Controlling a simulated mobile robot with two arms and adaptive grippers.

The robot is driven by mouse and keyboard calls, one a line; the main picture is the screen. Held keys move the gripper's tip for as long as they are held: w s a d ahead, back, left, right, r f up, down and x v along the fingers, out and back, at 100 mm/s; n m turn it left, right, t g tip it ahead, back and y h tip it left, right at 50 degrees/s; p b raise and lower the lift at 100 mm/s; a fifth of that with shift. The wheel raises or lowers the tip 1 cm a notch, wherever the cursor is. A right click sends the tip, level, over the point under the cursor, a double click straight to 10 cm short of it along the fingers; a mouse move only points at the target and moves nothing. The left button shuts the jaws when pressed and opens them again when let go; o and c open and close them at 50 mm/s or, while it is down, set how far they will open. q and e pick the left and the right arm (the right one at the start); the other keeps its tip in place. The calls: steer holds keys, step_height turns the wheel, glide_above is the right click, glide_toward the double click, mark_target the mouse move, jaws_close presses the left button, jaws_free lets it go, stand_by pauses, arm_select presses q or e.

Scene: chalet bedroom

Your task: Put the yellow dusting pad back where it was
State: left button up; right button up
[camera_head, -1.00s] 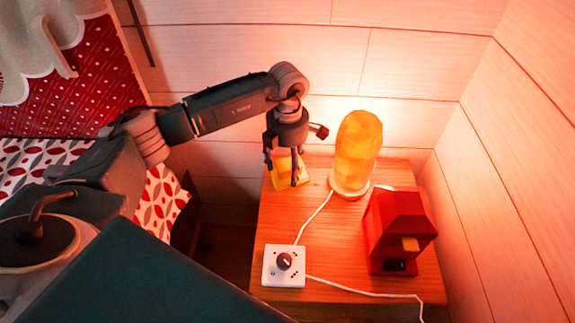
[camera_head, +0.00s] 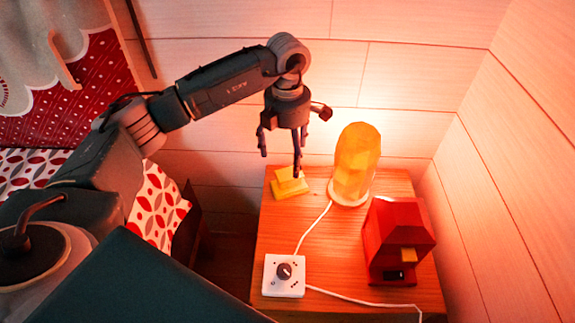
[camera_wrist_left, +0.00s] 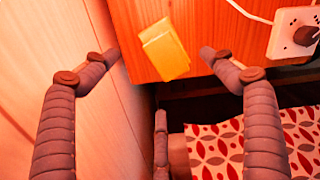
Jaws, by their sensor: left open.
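The yellow dusting pad (camera_head: 289,187) lies on the wooden nightstand (camera_head: 330,255), at its back left corner, left of the glowing lamp. My left gripper (camera_head: 280,165) is open and empty above the pad and apart from it. In the left wrist view the pad (camera_wrist_left: 165,50) shows beyond and between the spread fingers of the gripper (camera_wrist_left: 158,68), near the nightstand's edge. My right gripper is not in view.
The amber lamp (camera_head: 356,160) stands right of the pad. A red box-like object (camera_head: 398,240) stands at the right. A white dial box (camera_head: 284,275) sits at the front left, with white cords across the top. Plank walls close off the back and right.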

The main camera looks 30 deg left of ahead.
mark_target(287, 170)
arm_select(q)
steer(key=shift+r, duration=1.5)
